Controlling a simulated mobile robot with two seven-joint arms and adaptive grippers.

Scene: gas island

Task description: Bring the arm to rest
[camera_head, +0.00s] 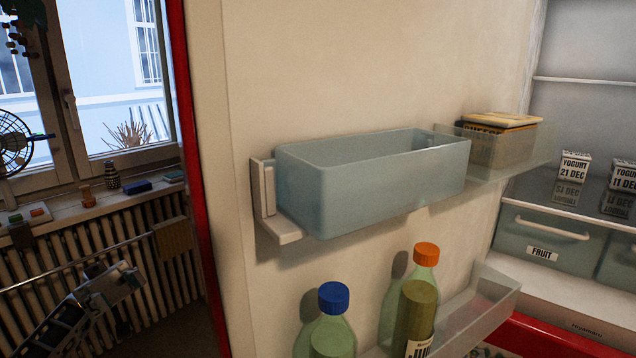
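My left gripper (122,280) shows at the lower left, in front of the radiator. It is small and dark against the ribs, and I cannot tell whether its fingers are apart or together. No object can be made out in it. It is well clear of the fridge door (330,60), to the left of the door's red edge. My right gripper is not in view.
The open fridge door carries an empty-looking bin (390,190), a bin with a box (500,140), and bottles with blue (333,298) and orange (426,254) caps. Yogurt cartons (574,166) stand inside the fridge. A radiator (150,225) and windowsill (60,218) are at left.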

